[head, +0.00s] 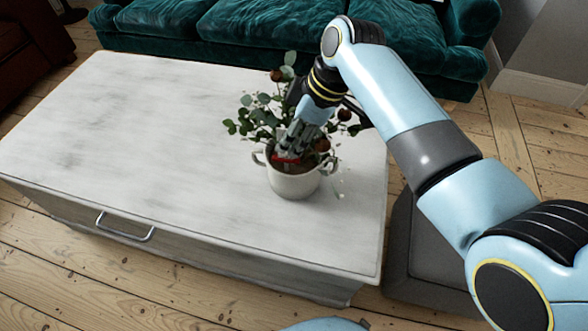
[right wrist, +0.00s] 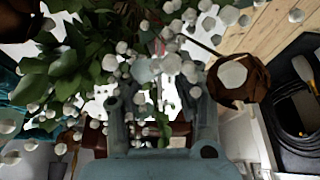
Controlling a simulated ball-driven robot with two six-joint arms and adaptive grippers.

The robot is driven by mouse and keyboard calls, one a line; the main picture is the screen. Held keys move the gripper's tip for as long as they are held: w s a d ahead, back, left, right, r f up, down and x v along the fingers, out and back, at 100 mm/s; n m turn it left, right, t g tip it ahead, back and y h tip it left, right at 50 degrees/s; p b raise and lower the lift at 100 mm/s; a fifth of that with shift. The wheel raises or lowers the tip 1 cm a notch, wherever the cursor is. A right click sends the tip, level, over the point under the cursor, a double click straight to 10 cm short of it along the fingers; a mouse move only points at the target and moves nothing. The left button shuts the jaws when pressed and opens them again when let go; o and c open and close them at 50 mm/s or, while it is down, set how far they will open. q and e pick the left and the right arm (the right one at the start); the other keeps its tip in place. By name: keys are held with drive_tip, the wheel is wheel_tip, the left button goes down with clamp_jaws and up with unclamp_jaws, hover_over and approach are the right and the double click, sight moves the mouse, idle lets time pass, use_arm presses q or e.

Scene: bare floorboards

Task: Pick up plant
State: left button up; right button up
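The plant (head: 258,118) has green leaves, white berries and dark reddish flowers. It stands upright in a white two-handled pot (head: 293,184) on the white table, near its right end. My right gripper (head: 287,156) reaches down into the foliage just above the pot's rim, and leaves partly hide it. In the right wrist view its two fingers (right wrist: 163,112) are spread apart, with leaves and berries around and between them. I cannot tell whether the fingers touch the pot. My left gripper is not in view.
The white table (head: 130,130) has a clear top left of the pot and a drawer handle (head: 125,228) in front. A teal sofa (head: 240,30) stands behind it. A dark grey block (head: 425,250) is right of the table. Bare floorboards (head: 60,270) lie around.

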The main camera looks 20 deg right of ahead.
drive_tip(key=shift+a+f, duration=0.15)
drive_tip(key=shift+f, duration=0.15)
drive_tip(key=shift+c, duration=0.4)
clamp_jaws()
drive_tip(key=shift+w+r, duration=0.1)
drive_tip(key=shift+w, duration=0.05)
